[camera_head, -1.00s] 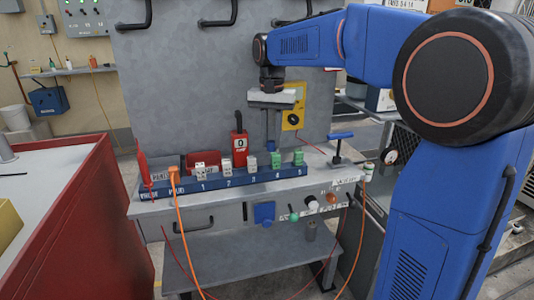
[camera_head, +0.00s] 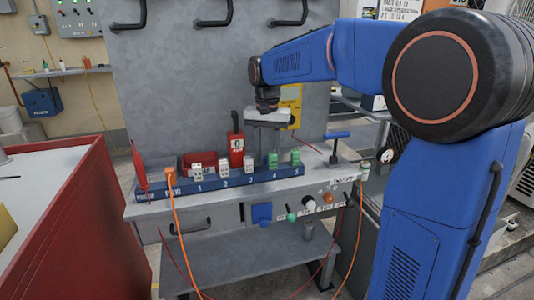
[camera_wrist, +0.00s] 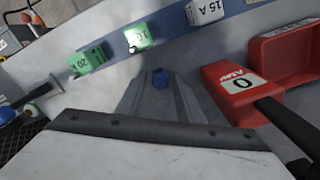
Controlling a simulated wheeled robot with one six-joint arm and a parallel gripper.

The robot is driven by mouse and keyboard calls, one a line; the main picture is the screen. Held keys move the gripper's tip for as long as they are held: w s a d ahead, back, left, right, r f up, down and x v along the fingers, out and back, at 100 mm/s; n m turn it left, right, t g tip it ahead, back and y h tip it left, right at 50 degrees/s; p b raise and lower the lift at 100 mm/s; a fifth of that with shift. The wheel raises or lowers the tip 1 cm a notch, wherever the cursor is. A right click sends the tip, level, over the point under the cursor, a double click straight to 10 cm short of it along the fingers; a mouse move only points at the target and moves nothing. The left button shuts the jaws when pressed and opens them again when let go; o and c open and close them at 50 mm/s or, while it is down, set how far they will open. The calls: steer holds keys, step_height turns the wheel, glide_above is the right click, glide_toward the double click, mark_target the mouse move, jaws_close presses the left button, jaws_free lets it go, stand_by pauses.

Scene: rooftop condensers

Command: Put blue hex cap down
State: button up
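In the head view my gripper (camera_head: 262,150) points down over the bench top (camera_head: 330,160), behind the blue numbered strip. I cannot make out the cap there, and the gap between the cap and the bench is hard to judge.
The blue strip (camera_head: 235,180) holds several white and green blocks, including a green block (camera_head: 295,156). A red box labelled 0 (camera_head: 237,147) and a red open bin (camera_wrist: 290,50) stand near my gripper. A yellow meter (camera_head: 292,104) is behind. A blue-handled clamp (camera_head: 338,135) stands right.

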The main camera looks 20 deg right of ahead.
steer(key=shift+r, duration=0.1)
step_height(320, 180, up, 12)
steer(key=s+d+f+n+t, duration=0.1)
steer(key=s+d+f+n, duration=0.15)
steer(key=s, duration=0.65)
steer(key=s+d+f+n+t, duration=0.15)
steer(key=s+f, duration=0.25)
steer(key=s, duration=0.4)
steer(key=s+d+f+n+t, duration=0.2)
steer(key=s+f, duration=1.2)
steer(key=s, duration=0.1)
steer(key=shift+s+d, duration=0.25)
steer(key=shift+d, duration=0.05)
steer(key=shift+o, duration=0.5)
steer(key=shift+d, duration=0.1)
